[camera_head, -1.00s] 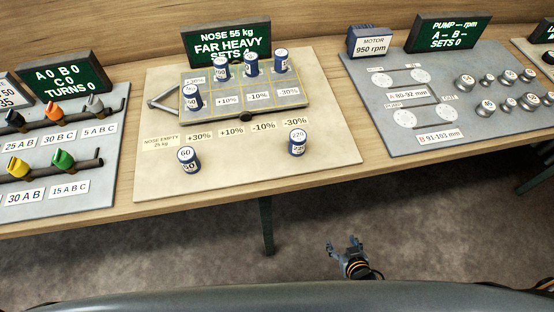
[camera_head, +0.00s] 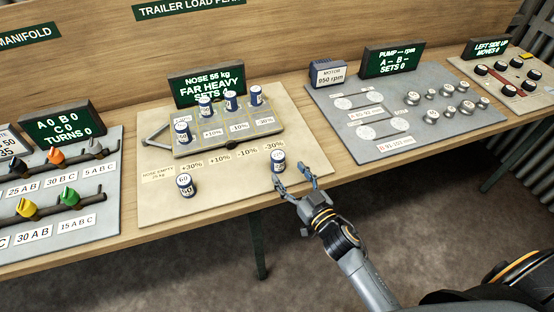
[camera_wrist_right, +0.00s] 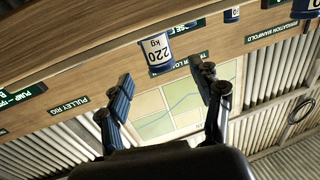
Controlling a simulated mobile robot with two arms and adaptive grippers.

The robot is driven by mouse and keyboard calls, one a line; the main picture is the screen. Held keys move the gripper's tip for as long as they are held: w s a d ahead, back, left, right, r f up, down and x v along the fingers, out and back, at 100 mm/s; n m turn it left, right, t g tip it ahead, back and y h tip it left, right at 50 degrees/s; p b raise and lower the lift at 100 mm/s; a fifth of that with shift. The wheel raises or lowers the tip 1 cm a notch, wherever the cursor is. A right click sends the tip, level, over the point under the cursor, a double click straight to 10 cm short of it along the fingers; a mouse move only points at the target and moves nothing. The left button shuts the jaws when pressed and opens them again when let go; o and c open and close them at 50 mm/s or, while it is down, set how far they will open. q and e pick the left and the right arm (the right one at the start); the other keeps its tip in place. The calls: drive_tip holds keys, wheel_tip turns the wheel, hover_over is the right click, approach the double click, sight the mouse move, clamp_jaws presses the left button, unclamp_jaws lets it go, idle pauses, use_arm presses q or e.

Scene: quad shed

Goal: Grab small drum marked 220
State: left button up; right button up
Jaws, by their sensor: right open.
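The small drum marked 220 (camera_head: 278,162) is blue and white and stands upright on the beige board (camera_head: 310,165), near its front right. My right gripper (camera_head: 294,182) is open just in front of it, the drum close to its fingertips. In the right wrist view the drum, its label reading 220 kg (camera_wrist_right: 157,50), shows beyond and between the two open fingers (camera_wrist_right: 163,80). I cannot tell whether a finger touches it. My left gripper is not in view.
Another drum marked 60 (camera_head: 185,186) stands at the board's front left. Several drums stand on the grey trailer plate (camera_head: 220,143) behind. A pump board (camera_head: 390,125) lies to the right and a manifold board (camera_head: 95,225) to the left. The bench's front edge runs under my right arm.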

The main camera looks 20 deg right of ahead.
sight(282, 160)
drive_tip(key=shift+x, duration=0.95)
drive_tip(key=shift+w+a+r, duration=0.1)
drive_tip(key=shift+w+r, duration=0.05)
drive_tip(key=w, duration=0.1)
drive_tip(key=w+p, duration=0.1)
drive_tip(key=w+r+p, duration=0.1)
drive_tip(key=w, duration=0.1)
drive_tip(key=shift+w+a+r, duration=0.1)
drive_tip(key=shift+a, duration=0.25)
drive_tip(key=shift+w+a, duration=0.1)
drive_tip(key=shift+w, duration=0.25)
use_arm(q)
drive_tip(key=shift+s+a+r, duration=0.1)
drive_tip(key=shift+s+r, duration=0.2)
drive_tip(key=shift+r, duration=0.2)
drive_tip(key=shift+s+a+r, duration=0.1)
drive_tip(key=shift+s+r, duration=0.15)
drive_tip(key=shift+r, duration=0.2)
use_arm(e)
drive_tip(key=c, duration=1.3)
